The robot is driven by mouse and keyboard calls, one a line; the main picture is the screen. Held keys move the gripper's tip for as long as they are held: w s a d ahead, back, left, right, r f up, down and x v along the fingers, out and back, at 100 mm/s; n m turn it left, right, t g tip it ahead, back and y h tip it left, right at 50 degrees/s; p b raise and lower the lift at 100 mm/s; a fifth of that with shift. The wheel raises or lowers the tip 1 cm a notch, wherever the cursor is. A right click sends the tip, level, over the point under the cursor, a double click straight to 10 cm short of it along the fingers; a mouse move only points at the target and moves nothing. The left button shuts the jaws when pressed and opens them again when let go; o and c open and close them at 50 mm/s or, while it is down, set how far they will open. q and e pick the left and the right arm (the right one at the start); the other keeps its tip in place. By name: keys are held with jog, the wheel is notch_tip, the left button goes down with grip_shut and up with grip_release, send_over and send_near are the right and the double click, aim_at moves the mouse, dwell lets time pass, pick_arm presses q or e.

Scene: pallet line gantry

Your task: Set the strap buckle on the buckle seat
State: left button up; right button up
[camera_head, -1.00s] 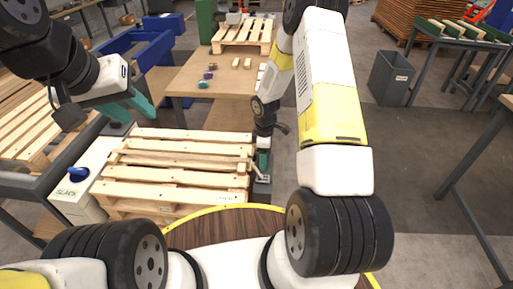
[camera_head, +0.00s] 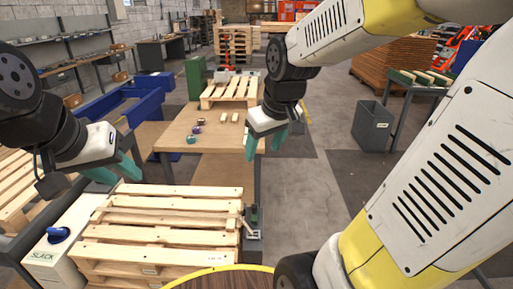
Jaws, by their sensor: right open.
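A dark metal fixture (camera_head: 252,222) with a small upright piece stands at the right edge of the wooden pallet (camera_head: 165,232). It is too small to tell whether the strap buckle sits on its seat, and I cannot pick out the buckle elsewhere. My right gripper (camera_head: 265,150) is in the air above and behind the fixture, in front of the table edge. Its teal fingers are apart with nothing seen between them. My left gripper (camera_head: 119,176) hangs over the pallet's back left corner, teal fingers apart, with nothing visible between them.
A white box labelled SLACK with a blue knob (camera_head: 58,234) stands left of the pallet. Behind is a wooden table (camera_head: 178,131) with small coloured pieces and wood blocks. A grey bin (camera_head: 373,125) stands right. The floor between is clear.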

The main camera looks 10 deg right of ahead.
jog(key=s+a+r+m+t+y, duration=0.1)
jog(key=s+r+m, duration=0.2)
jog(key=s, duration=0.6)
jog(key=shift+a+r+t, duration=0.3)
jog(key=shift+a+r, duration=0.05)
jog(key=shift+r, duration=0.1)
dwell(0.5)
